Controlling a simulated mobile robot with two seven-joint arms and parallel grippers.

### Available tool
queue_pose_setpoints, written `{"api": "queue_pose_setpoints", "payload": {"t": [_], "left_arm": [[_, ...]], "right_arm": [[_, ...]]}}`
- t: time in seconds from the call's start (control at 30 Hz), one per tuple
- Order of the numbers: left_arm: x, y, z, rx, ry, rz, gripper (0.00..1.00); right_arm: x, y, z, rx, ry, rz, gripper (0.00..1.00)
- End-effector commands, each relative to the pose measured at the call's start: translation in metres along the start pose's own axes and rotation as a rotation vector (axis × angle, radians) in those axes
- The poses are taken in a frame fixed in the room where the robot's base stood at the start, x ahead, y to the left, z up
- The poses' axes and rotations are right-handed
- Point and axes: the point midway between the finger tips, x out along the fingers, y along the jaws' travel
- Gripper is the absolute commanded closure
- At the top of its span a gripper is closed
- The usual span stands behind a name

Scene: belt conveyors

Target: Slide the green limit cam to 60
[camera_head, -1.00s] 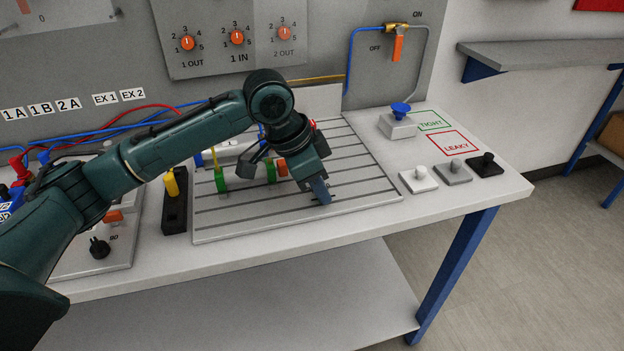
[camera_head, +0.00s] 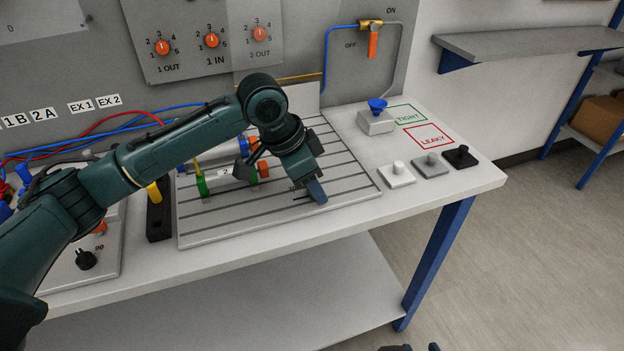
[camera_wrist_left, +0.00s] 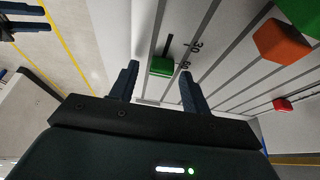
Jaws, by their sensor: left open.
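The green limit cam (camera_wrist_left: 162,66) shows in the left wrist view as a small green block at a dark slot, beside printed scale marks. In the head view my left gripper (camera_head: 317,192) is low over the right part of the grooved plate (camera_head: 230,230), and the cam is hidden there. My right gripper's tips (camera_head: 416,347) show at the bottom edge, apart.
A cylinder with green end caps and an orange tip (camera_head: 228,178) lies left of my left gripper. A grey block with a blue knob (camera_head: 376,118) and several small knobbed blocks (camera_head: 430,164) stand on the right. The plate's front is clear.

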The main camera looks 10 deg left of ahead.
Motion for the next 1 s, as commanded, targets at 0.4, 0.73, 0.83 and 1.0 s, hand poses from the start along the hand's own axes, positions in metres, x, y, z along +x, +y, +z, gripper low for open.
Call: {"api": "queue_pose_setpoints", "payload": {"t": [0.4,0.73,0.83,1.0], "left_arm": [[-0.062,-0.001,-0.001,0.0,0.002,-0.004,0.53],[-0.121,0.0,-0.001,0.0,0.002,-0.002,0.53],[-0.129,0.0,-0.001,0.001,0.001,-0.001,0.53],[-0.132,0.0,0.0,0.001,0.001,0.0,0.53]], "right_arm": [[-0.003,0.0,-0.005,-0.007,0.0,0.003,0.64],[-0.005,0.0,-0.006,-0.019,-0.007,0.007,0.64],[-0.005,0.0,-0.006,-0.021,-0.008,0.007,0.64],[-0.005,0.0,-0.005,-0.023,-0.01,0.007,0.64]]}}
